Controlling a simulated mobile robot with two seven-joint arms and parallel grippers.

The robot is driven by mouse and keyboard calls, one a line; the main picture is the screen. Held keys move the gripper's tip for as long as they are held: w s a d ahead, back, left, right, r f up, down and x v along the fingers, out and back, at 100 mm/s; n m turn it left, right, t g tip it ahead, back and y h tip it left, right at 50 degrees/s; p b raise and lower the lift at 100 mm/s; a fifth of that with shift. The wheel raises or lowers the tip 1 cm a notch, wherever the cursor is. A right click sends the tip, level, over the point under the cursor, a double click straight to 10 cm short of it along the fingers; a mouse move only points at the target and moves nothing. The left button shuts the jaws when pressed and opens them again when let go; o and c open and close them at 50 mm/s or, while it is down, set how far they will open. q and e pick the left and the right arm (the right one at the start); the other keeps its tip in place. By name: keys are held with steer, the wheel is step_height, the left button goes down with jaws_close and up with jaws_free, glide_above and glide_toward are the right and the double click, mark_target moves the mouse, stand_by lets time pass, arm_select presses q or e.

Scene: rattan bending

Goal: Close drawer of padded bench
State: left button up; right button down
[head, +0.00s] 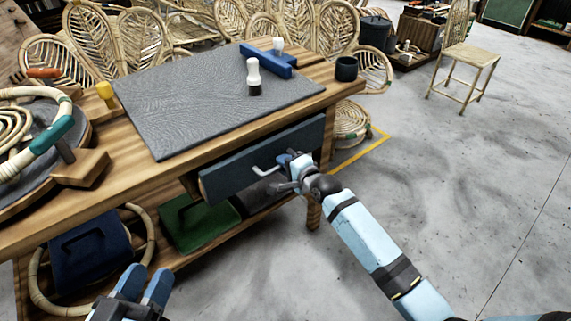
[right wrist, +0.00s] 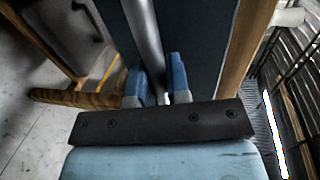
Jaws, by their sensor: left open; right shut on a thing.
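The padded bench (head: 60,212) is wooden with a grey pad (head: 205,100) on top. Its dark drawer (head: 235,180) juts out a little from the front, under the top. The drawer has a light metal handle (head: 262,170). My right gripper (head: 290,161) is at the drawer front and shut on the handle. In the right wrist view the handle bar (right wrist: 146,45) runs between the two blue fingers (right wrist: 158,85), with the drawer's dark front beside it. My left gripper (head: 143,287) is open and empty at the bottom left, in front of the bench, away from the drawer.
A green case (head: 198,222) and a blue case (head: 90,258) sit on the lower shelf. Rattan chairs stand behind.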

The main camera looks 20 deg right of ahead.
mark_target(276, 156)
steer(key=w, duration=0.1)
steer(key=w+a, duration=0.1)
steer(key=w, duration=0.1)
steer(key=shift+w+a+r+p, duration=0.1)
steer(key=shift+w+p, duration=0.1)
steer(key=shift+p, duration=0.15)
steer(key=c, duration=1.4)
jaws_free()
steer(key=o, duration=0.3)
steer(key=shift+w+a, duration=0.1)
steer(key=shift+w, duration=0.05)
arm_select(q)
steer(key=shift+r+t, duration=0.3)
steer(key=shift+r, duration=0.15)
steer(key=shift+r, duration=0.1)
